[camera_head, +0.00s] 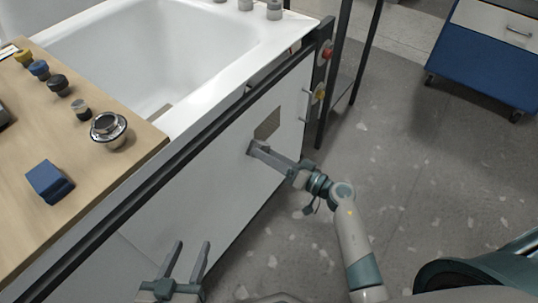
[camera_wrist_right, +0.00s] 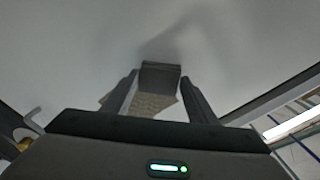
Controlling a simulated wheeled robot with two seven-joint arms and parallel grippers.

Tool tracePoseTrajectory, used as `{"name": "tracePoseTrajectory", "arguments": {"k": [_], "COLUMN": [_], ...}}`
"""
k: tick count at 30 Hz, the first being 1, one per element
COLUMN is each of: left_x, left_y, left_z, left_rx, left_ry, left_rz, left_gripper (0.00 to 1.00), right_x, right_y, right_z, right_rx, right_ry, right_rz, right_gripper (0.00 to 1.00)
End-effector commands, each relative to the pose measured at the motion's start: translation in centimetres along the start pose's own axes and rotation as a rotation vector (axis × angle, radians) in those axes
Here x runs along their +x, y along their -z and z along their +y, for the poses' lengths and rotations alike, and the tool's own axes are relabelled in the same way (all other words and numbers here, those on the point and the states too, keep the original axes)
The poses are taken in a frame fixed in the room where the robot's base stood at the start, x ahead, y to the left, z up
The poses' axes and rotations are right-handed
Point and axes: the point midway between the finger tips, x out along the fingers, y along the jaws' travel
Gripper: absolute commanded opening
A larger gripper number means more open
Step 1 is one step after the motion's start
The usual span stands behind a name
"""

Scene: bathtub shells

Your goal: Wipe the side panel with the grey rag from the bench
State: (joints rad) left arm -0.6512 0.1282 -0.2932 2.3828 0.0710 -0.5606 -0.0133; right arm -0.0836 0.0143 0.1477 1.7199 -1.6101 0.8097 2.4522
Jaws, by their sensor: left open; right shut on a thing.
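The white side panel (camera_head: 200,175) of the tub runs along the front under a dark rail. A brownish-grey patch (camera_head: 267,123) shows on it; a speckled beige patch (camera_wrist_right: 152,104) also shows between my fingers in the right wrist view. My right gripper (camera_head: 254,150) reaches the panel just below the patch, apparently touching it. It is shut on the grey rag (camera_wrist_right: 160,74), a small dark grey piece between the fingertips, mostly hidden in the head view. My left gripper (camera_head: 193,246) is open and empty, low in front of the panel.
The wooden bench (camera_head: 90,180) at left holds a blue block (camera_head: 49,182), a metal drain fitting (camera_head: 108,129) and several knobs. The white tub (camera_head: 160,50) lies behind the panel. A blue cabinet (camera_head: 485,55) stands at far right. The grey floor between is clear.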

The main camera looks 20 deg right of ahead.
Motion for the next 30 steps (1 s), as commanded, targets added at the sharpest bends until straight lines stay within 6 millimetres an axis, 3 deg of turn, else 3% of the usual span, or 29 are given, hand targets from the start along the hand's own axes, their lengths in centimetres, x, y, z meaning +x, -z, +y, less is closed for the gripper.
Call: {"name": "tracePoseTrajectory", "arguments": {"k": [13, 30], "left_x": [-0.8, -0.9], "left_y": [1.8, 2.1], "left_z": [0.3, 0.3], "left_rx": [0.0, 0.0], "left_ry": [0.0, 0.0], "left_rz": [0.0, 0.0], "left_gripper": [0.46, 0.46], "right_x": [-0.1, -0.1], "right_y": [2.2, 2.7], "right_z": [2.0, 2.6], "right_rx": [-0.001, -0.001], "right_ry": [-0.001, 0.0], "right_rz": [-0.001, 0.0], "right_gripper": [0.35, 0.35]}}
